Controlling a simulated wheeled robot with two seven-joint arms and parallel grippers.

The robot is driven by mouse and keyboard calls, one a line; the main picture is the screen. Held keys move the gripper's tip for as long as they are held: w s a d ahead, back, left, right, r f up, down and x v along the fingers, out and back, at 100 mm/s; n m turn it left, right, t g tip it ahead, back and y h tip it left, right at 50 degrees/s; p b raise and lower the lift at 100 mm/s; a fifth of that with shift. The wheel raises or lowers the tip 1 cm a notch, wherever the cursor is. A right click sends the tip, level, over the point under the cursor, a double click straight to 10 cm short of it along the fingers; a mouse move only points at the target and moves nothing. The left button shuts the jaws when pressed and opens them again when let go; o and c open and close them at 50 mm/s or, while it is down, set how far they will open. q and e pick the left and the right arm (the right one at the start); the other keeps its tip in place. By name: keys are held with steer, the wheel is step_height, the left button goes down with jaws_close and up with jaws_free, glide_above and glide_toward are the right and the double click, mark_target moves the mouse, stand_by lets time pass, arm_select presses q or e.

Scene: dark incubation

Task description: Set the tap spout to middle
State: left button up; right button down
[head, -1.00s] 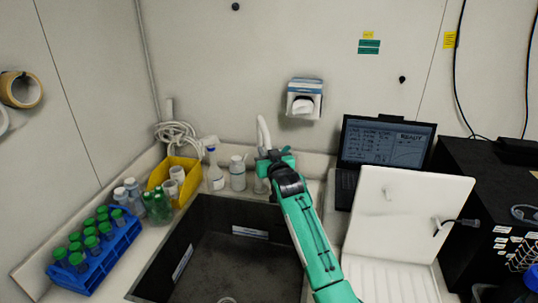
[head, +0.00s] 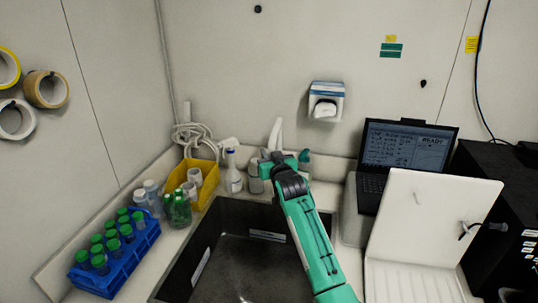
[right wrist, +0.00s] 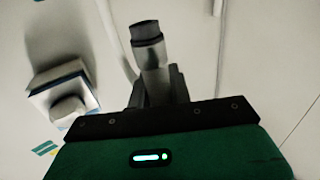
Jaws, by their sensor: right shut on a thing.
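The white tap spout (head: 275,134) rises behind the sink (head: 233,262), against the back wall. It leans slightly, with its top to the right. My right gripper (head: 277,154) is at the spout's lower part and shut on it; the arm hides the tap's base. In the right wrist view the spout (right wrist: 150,55) stands up between the dark fingers (right wrist: 157,88), with a dark end piece on top. My left gripper is in no view.
Bottles (head: 232,172) stand close left of the gripper, beside a yellow bin (head: 208,183) and a blue tube rack (head: 118,262). A laptop (head: 408,146) and a white open-lidded device (head: 428,225) are on the right. A dispenser (head: 326,101) hangs above.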

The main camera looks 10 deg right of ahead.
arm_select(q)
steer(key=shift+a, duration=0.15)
arm_select(e)
steer(key=shift+r, duration=0.15)
steer(key=c, duration=1.3)
jaws_free()
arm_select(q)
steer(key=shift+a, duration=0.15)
arm_select(e)
steer(key=shift+w+d, duration=0.1)
steer(key=shift+s+f+b, duration=0.2)
steer(key=shift+s+b, duration=0.1)
steer(key=shift+s, duration=0.35)
arm_select(q)
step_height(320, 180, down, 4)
steer(key=b, duration=0.3)
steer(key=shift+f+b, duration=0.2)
steer(key=shift+b, duration=0.2)
arm_select(e)
steer(key=s, duration=0.4)
steer(key=s+d, duration=0.1)
steer(key=s, duration=0.3)
steer(key=s+d, duration=0.1)
steer(key=s, duration=0.3)
steer(key=shift+s+r, duration=0.1)
steer(key=shift+s, duration=0.1)
